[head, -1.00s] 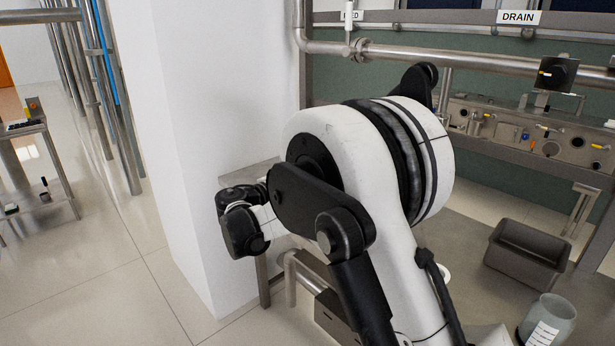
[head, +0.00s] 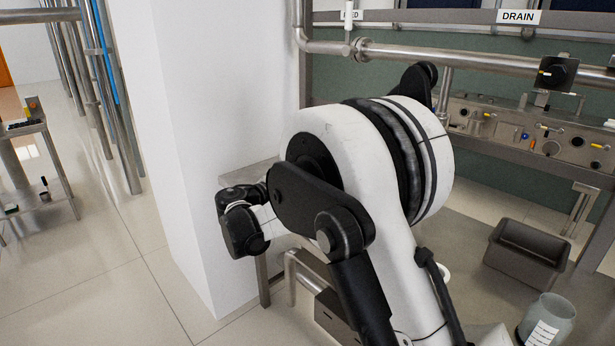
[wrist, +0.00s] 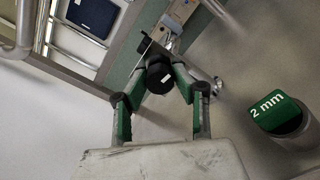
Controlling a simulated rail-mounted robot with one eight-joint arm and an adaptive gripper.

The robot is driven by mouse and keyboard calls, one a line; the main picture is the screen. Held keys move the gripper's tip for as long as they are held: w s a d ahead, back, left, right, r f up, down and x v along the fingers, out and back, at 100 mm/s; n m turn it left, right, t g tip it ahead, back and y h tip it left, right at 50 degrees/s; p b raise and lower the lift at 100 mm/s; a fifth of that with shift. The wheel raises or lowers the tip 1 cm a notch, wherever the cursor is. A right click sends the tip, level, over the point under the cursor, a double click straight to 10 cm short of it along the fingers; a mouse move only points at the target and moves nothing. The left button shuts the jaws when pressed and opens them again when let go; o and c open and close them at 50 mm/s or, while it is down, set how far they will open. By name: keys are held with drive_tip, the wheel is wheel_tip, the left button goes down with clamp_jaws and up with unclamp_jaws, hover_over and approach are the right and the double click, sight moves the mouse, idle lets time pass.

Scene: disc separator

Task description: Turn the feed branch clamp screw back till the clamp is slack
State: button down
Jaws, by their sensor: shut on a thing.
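In the wrist view, my gripper (wrist: 158,82) has its two green-and-grey fingers closed in on a round black knob (wrist: 160,76) with a small white mark, which I take to be the clamp screw's knob. The knob sits between the fingertips, in front of a metal plate (wrist: 151,49). Its shaft and the clamp jaws are hidden, so I cannot tell how tight the clamp is. In the head view my arm hides the gripper and this knob. The feed label (head: 351,15) is partly covered by a pipe fitting at the top.
A steel pipe (head: 410,52) runs along the back under the drain label (head: 518,17). A grey bin (head: 525,254) and a glass jar (head: 548,322) stand lower right. The wrist view shows a "2 mm" container (wrist: 300,135).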

drive_tip(key=c, duration=1.4)
unclamp_jaws()
drive_tip(key=v, duration=1.2)
